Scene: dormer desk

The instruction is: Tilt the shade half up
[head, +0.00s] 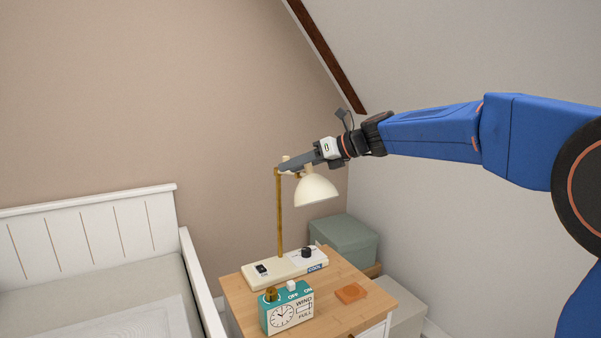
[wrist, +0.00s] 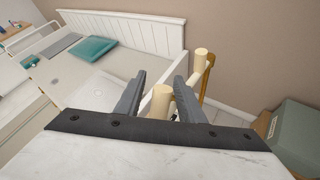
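The desk lamp has a cream dome shade (head: 316,192) that opens downward, tilted slightly. It hangs from a wooden post (head: 279,215) on a cream base (head: 283,270). My gripper (head: 286,168) is at the top of the lamp, just above and left of the shade. In the wrist view, my gripper's two dark fingers (wrist: 160,92) stand apart on either side of a cream peg (wrist: 161,104), with gaps visible. The lamp's post top (wrist: 201,64) is just right of the fingers. The shade's dome is not clearly visible in the wrist view.
The base carries a black switch (head: 262,269) and a black knob (head: 306,252). A green box (head: 343,241) is behind. A white bed (head: 95,235) is left; a sloped wall is right.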

